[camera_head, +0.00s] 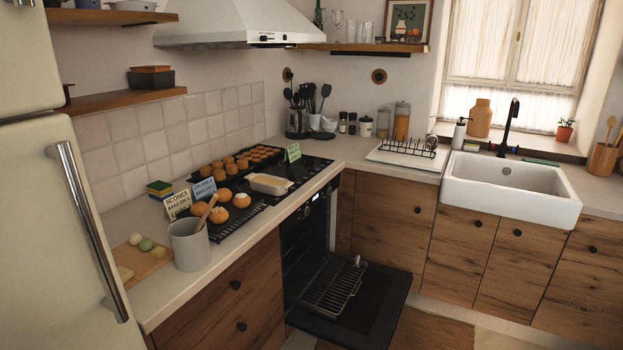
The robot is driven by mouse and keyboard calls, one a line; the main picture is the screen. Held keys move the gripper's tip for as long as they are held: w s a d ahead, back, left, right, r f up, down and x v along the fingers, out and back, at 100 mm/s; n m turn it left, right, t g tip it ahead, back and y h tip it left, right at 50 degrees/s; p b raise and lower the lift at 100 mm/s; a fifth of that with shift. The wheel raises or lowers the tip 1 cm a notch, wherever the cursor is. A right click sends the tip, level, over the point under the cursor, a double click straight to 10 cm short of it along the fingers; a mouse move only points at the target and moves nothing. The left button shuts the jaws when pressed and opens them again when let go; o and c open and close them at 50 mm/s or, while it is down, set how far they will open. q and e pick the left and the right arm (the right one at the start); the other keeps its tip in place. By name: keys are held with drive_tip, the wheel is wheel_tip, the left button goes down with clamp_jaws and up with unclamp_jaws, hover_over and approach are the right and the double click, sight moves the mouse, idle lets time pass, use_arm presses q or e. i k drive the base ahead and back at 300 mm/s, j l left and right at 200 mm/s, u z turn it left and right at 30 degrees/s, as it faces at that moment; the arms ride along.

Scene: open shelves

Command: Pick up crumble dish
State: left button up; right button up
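The crumble dish appears to be the small cream rectangular dish (269,184) with a pale filling. It sits by the front edge of the stove top, right of the large round buns (241,200). A blue card (204,189) and a white card reading "SCONES" (177,203) stand behind the buns; the blue card's text is too small to read surely. A green card (293,152) stands behind the dish. Neither of my grippers is in view.
The oven door (345,305) hangs open low in front of the stove, with a wire rack (333,284) pulled out over it. A grey crock (189,245) with a wooden spoon stands on the near counter. The fridge (50,230) closes off the left side.

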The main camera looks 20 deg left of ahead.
sight(270, 185)
drive_tip(key=i+u, duration=0.3)
drive_tip(key=i, duration=0.2)
drive_tip(key=i+l+u, duration=0.25)
drive_tip(key=i, duration=0.2)
drive_tip(key=j, duration=0.1)
